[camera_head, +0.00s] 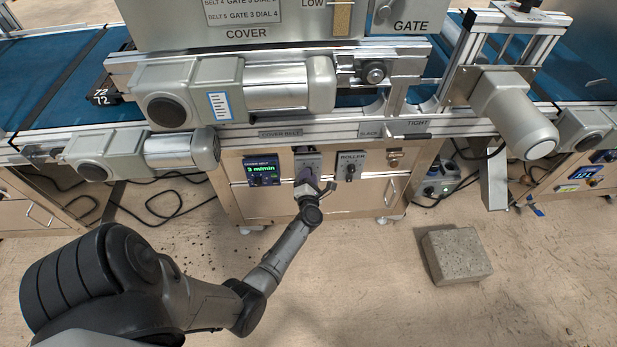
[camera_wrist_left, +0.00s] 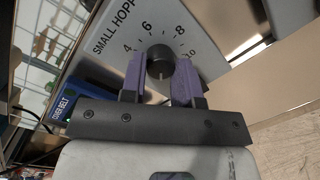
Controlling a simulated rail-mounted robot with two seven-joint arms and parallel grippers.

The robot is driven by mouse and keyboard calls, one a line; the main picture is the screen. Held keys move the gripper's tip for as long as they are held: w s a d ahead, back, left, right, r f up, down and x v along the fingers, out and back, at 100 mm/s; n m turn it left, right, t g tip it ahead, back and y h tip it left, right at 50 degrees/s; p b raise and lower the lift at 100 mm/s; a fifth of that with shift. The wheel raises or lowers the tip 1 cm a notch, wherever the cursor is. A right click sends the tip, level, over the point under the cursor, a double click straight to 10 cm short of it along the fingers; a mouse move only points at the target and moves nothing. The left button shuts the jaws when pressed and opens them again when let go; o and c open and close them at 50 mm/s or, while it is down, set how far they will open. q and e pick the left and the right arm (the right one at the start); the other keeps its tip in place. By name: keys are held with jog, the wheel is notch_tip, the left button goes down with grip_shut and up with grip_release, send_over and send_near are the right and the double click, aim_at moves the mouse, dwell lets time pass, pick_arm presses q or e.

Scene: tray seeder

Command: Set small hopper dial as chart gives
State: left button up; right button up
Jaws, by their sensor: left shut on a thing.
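The small hopper dial (camera_wrist_left: 161,68) is a dark round knob on a grey plate (camera_wrist_left: 116,25) lettered "SMALL HOPP…", with 4, 6, 8 and 10 readable around it. My left gripper (camera_wrist_left: 163,82) is shut on the knob, one purple finger on each side. The fingers hide the lower part of the scale, and I cannot tell which number the knob points to. In the head view my left gripper (camera_head: 309,183) is at the cabinet front. The chart (camera_head: 244,12) is cut off at the top; its lower line reads "BELT 5 GATE 3 DIAL 4". My right gripper is out of view.
Left of the dial, the cover belt display (camera_head: 263,171) reads 3 m/min. The roller knob (camera_head: 350,168) is close on the right. Motors (camera_head: 180,151) overhang the cabinet. A concrete block (camera_head: 456,256) and loose cables lie on the floor.

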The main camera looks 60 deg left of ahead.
pick_arm(q)
jog(key=c, duration=0.3)
jog(key=shift+r+m+g+p, duration=0.1)
jog(key=shift+m+g+p, duration=0.1)
jog(key=shift+m+p, duration=2)
jog(key=shift+r+m+g+p, duration=0.1)
jog(key=shift+m+g+p, duration=0.1)
jog(key=shift+m+p, duration=2)
jog(key=shift+m+b, duration=0.5)
jog(key=shift+m, duration=0.3)
jog(key=o, duration=0.9)
jog(key=shift+f, duration=0.1)
jog(key=shift+o, duration=0.2)
